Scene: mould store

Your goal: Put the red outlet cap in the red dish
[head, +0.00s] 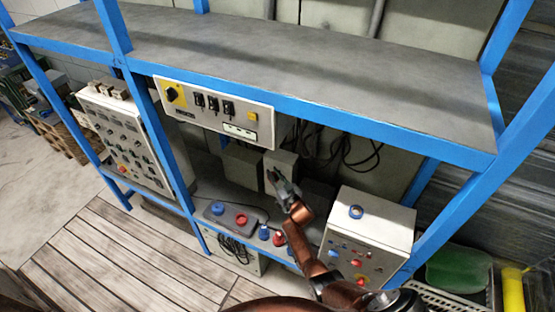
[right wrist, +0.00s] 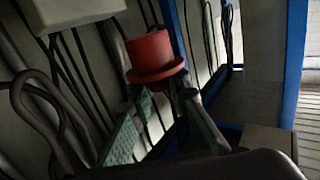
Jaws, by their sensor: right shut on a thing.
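My right gripper (head: 274,180) is raised in front of the shelf's dark lower bay. In the right wrist view its green-padded fingers are shut on the red outlet cap (right wrist: 152,55), a red cylinder with a wide flange. The fingers hold it near the flange, clear of any surface. In the head view the cap is too small to make out clearly. Small red pieces stand on the lower shelf, one on a grey plate (head: 241,219) and one farther right (head: 279,240). I cannot tell which is the red dish. My left gripper is not in view.
Blue pieces (head: 217,208) (head: 263,233) stand beside the red ones. A switch panel (head: 215,108) hangs above, and loose black cables (head: 345,150) hang behind. The upper shelf (head: 260,55) is bare.

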